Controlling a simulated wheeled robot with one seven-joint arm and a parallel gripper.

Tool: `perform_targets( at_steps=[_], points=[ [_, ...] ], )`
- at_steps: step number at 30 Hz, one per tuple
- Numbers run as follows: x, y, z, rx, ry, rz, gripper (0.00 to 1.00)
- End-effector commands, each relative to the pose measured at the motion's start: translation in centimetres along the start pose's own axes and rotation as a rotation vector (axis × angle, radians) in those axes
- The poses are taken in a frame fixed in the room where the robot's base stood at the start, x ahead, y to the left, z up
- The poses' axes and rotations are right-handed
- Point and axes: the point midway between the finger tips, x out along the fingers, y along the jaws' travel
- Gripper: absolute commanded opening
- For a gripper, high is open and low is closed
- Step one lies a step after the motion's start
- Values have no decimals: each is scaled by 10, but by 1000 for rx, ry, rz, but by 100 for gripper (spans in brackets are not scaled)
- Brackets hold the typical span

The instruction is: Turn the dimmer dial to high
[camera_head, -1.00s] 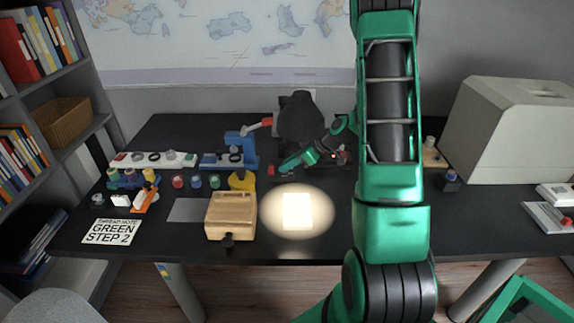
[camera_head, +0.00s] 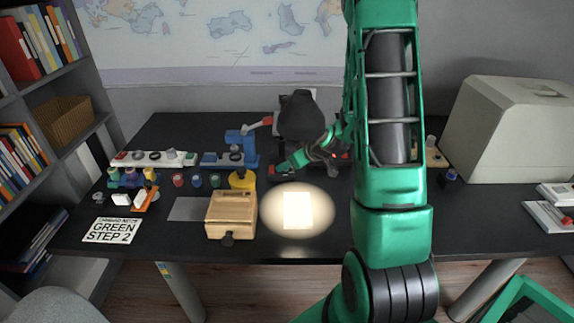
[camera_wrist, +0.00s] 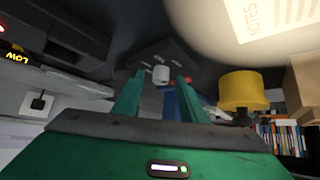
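A pale grey cylindrical dial (camera_wrist: 161,75) stands on a dark plate (camera_wrist: 180,52) with small light marks in the wrist view. My gripper (camera_wrist: 158,78) is open, and its two green fingers point toward the dial, one on each side of it in the picture. I cannot tell whether either finger touches it. A yellow "LOW" readout (camera_wrist: 14,57) glows at the left edge of the wrist view. In the head view my gripper (camera_head: 278,170) is low over the desk behind the lit paper, and I cannot make out the dial there. The lit paper (camera_head: 298,210) lies in a bright pool.
A yellow round object (camera_head: 242,181) and a blue stand with a red arm (camera_head: 236,148) are left of my gripper. A wooden box (camera_head: 231,214) sits in front. A black lamp-like shape (camera_head: 300,117) stands behind. A large beige case (camera_head: 510,130) is at right.

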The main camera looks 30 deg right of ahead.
Motion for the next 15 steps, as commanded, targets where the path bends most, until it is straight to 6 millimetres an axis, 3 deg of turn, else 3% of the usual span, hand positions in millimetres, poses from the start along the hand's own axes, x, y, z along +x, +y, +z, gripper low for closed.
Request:
perform_targets(
  at_steps=[8, 15],
  points=[
    [-3, 0, 0, -1, 1, -1, 39],
    [-33, 0, -1, 0, 3, 2, 39]
  ],
)
